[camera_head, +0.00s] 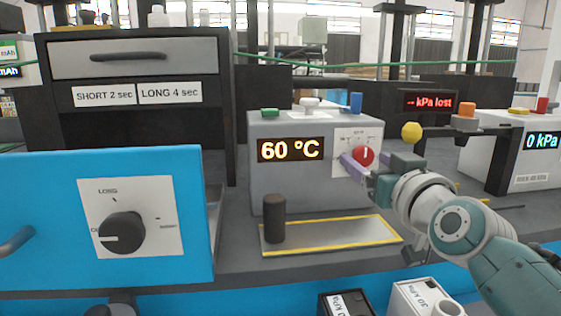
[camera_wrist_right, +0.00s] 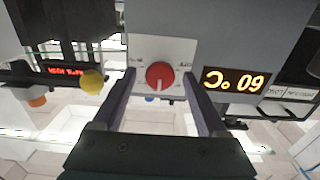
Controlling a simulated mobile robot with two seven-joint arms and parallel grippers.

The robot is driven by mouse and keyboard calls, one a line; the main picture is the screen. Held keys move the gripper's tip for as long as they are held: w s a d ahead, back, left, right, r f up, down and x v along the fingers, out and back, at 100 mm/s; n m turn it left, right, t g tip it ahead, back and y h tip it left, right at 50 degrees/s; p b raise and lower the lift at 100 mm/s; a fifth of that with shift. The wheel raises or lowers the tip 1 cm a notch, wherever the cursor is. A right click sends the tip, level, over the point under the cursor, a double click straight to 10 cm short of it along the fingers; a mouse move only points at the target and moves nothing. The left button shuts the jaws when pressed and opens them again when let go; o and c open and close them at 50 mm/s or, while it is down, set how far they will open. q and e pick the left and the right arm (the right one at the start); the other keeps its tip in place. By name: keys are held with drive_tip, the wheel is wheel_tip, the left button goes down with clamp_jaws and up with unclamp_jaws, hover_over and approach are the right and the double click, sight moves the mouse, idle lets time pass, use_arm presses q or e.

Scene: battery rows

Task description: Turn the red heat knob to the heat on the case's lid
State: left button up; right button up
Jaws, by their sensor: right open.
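The red heat knob (camera_head: 363,156) sits on a white dial plate (camera_head: 345,142) on the front of a grey box (camera_head: 257,195). Its white mark points about straight up in the head view. Beside it a display (camera_head: 291,149) reads 60 °C. My right gripper (camera_head: 356,165) is at the knob; in the right wrist view its two open fingers (camera_wrist_right: 160,84) stand on either side of the red knob (camera_wrist_right: 160,75), with gaps visible. The display also shows upside down in the wrist view (camera_wrist_right: 236,80). I cannot make out the case's lid or its heat label. My left gripper is not in view.
A blue panel (camera_head: 60,200) with a black knob (camera_head: 121,233) stands at the left. A dark cylinder (camera_head: 274,218) stands on a yellow-edged plate (camera_head: 340,232) below the display. A yellow ball-shaped knob (camera_head: 411,132) is close to my right gripper. Two labelled boxes stand at the bottom.

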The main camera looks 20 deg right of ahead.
drive_tip(key=shift+c, duration=0.3)
clamp_jaws()
idle(0.4)
